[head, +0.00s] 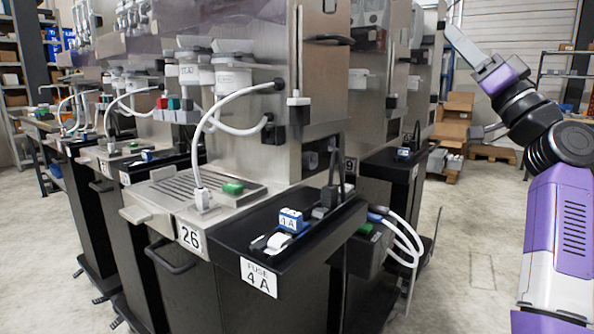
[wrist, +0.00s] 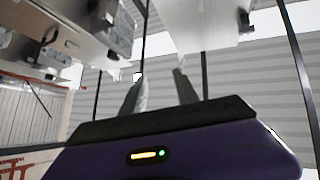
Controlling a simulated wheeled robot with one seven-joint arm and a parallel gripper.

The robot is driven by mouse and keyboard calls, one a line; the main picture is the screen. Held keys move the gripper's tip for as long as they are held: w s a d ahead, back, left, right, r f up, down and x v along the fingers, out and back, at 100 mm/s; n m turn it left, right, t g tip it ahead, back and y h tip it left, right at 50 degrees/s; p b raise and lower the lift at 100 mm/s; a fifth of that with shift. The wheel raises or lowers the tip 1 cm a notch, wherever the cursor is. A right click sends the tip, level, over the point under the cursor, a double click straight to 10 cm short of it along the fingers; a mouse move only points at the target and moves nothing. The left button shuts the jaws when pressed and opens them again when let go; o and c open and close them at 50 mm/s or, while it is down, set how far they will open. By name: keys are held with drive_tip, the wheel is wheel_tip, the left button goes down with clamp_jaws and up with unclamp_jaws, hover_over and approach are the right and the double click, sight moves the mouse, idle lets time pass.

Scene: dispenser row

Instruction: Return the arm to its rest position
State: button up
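My gripper (head: 460,42) is raised at the upper right of the head view, on my purple and black arm. In the head view the fingers overlap, and the gap does not show.
The nearest dispenser (head: 245,110), numbered 26, stands left of my arm. Its black side shelf (head: 232,232) holds a blue-and-white fuse block (head: 290,219). White cables (head: 402,240) hang at its right. Open floor (head: 470,240) lies between it and my arm. Racks stand behind.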

drive_tip(key=s+d+f+m+h, duration=0.15)
drive_tip(key=f+m+h, duration=0.35)
drive_tip(key=f, duration=0.8)
drive_tip(key=s+d+f+m+h, duration=0.1)
drive_tip(key=d+f+m+h, duration=0.1)
drive_tip(key=f+h, duration=0.9)
drive_tip(key=s+a+f+g, duration=0.1)
drive_tip(key=s+a+f, duration=0.1)
drive_tip(key=s+f, duration=0.9)
drive_tip(key=s+a+f+g, duration=0.1)
drive_tip(key=s+a+f, duration=0.2)
drive_tip(key=s+f, duration=0.9)
drive_tip(key=s+a+f+n+g+y, duration=0.1)
drive_tip(key=s+a+f+n+g, duration=0.2)
drive_tip(key=s, duration=0.7)
drive_tip(key=s+a+f+g+y, duration=0.1)
drive_tip(key=s+a+f, duration=0.3)
drive_tip(key=s, duration=0.7)
drive_tip(key=s+a+f+n+g+y, duration=0.15)
drive_tip(key=s+f, duration=0.35)
drive_tip(key=s, duration=0.5)
wheel_tip(320, 180, up, 29)
drive_tip(key=p, duration=2.8)
drive_tip(key=shift+g+p, duration=0.35)
